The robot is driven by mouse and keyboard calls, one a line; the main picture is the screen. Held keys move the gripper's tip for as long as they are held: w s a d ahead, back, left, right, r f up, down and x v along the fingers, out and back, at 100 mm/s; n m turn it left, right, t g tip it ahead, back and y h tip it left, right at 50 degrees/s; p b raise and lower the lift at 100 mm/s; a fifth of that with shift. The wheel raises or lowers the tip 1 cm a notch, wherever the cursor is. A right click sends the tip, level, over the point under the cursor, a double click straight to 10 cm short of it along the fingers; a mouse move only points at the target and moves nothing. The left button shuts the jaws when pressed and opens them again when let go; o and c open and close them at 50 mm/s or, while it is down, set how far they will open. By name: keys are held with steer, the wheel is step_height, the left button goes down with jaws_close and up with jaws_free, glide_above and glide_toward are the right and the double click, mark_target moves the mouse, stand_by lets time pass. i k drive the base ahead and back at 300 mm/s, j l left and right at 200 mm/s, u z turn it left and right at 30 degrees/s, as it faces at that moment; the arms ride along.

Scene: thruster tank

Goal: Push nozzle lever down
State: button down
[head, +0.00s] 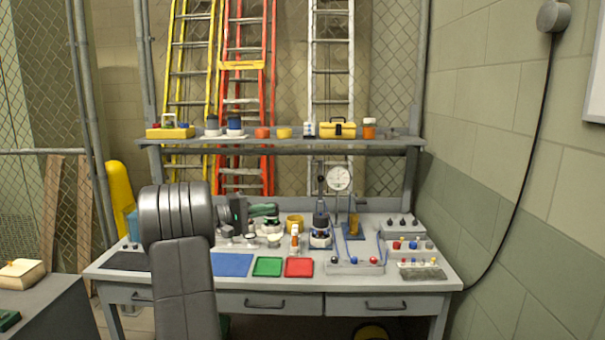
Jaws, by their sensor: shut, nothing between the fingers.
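A grey bench (425,305) holds the gear. A round white gauge (339,178) stands on a post near its middle. In front is a dark upright unit (320,222) on a blue base, with blue tubing beside it. A flat grey block (355,267) with black, red and blue knobs lies in front of the tubing. I cannot make out which part is the nozzle lever. My grey arm rises at left centre and hides part of the bench behind it. My gripper cannot be made out; it may be behind the arm.
Blue (231,265), green (268,267) and red (299,267) mats lie at the front. A control box (402,226) and small knobbed panels crowd the right. A shelf (290,143) with several items spans the back. A wall with a hanging cable (520,210) closes the right side.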

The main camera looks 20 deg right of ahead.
mark_target(320, 178)
steer(key=i+l+z, duration=0.1)
steer(key=i+l, duration=0.15)
steer(key=i, duration=0.4)
steer(key=i+l+z, duration=0.1)
steer(key=i, duration=0.55)
steer(key=i+l+z, duration=0.1)
steer(key=i+l, duration=0.15)
steer(key=i, duration=0.4)
